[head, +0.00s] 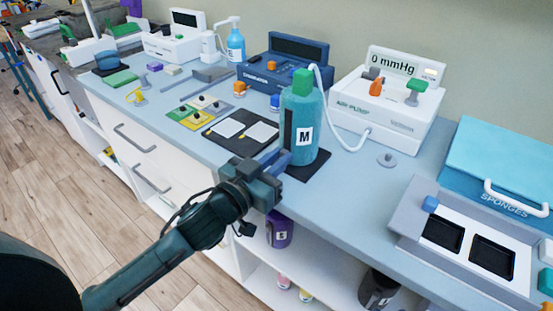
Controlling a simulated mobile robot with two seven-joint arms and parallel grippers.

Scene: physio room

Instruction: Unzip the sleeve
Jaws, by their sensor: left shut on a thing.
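The teal sleeve (318,125), labelled M, stands upright around a form with a green top (303,83). It stands on a dark base on the blue-grey worktop. A dark strip (288,128), which looks like the zip, runs down its left side. My left gripper (279,160) is at the sleeve's lower left, at the bottom of that strip. Its fingers are shut on a small part there, apparently the zip pull, which they hide. My right gripper is not in view.
A white hose (327,80) runs from the sleeve's top to the air pump (385,110), which reads 0 mmHg. A dark tray (237,146) with two white pads lies left of the sleeve. A sponges box (500,180) stands at right.

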